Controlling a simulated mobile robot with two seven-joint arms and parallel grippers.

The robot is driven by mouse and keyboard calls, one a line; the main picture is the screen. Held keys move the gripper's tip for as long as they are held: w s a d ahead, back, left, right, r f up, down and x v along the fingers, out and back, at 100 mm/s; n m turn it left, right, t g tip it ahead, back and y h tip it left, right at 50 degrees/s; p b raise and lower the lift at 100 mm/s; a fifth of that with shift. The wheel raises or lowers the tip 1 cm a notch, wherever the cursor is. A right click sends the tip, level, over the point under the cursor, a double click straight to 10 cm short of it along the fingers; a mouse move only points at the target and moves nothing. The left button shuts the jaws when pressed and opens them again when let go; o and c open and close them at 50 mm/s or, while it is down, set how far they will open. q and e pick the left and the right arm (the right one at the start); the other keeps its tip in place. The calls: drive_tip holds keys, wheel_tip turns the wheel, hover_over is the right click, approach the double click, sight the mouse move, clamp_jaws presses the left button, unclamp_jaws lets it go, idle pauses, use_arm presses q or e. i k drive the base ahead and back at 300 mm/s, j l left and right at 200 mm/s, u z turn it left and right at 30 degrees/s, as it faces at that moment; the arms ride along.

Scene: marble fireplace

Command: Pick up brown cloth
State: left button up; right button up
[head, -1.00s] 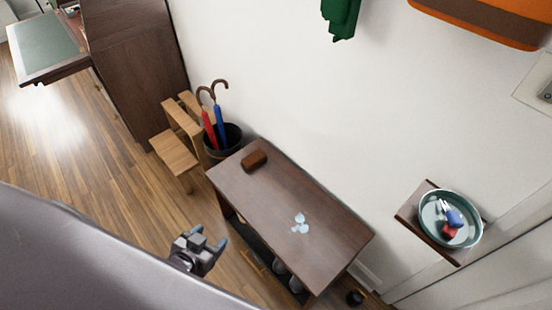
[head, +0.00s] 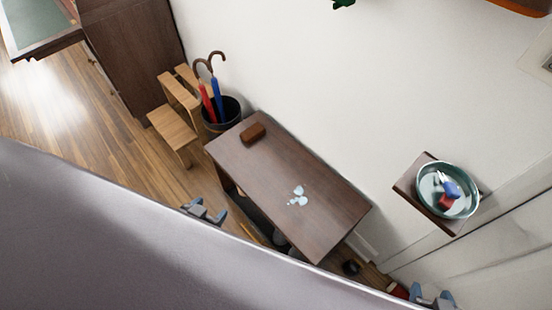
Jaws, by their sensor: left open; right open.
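A small brown item (head: 253,132) lies at the far left end of the dark wooden table (head: 270,170) in the head view. It is block-shaped with rounded edges; I cannot tell whether it is the folded brown cloth. My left gripper (head: 214,214) is open and empty, beside the table's front left side and well apart from the brown item. My body hides part of its arm. My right gripper (head: 433,298) is open at the bottom right edge, far from the item, and partly cut off.
Pale wet-looking spots (head: 298,196) lie on the tabletop. An umbrella bin (head: 222,115) and a wooden step stool (head: 172,127) stand beyond its left end. A wall shelf (head: 409,185) holds a round bowl (head: 424,187) with small items. A dark object (head: 351,268) lies on the floor.

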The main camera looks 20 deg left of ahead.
sight(255, 131)
drive_tip(key=j+z, duration=0.2)
drive_tip(key=j, duration=0.4)
drive_tip(key=j+z, duration=0.2)
drive_tip(key=j, duration=0.4)
drive_tip(key=k+j+z, duration=0.2)
drive_tip(key=j, duration=0.4)
drive_tip(key=j+z, duration=0.2)
drive_tip(key=j, duration=0.4)
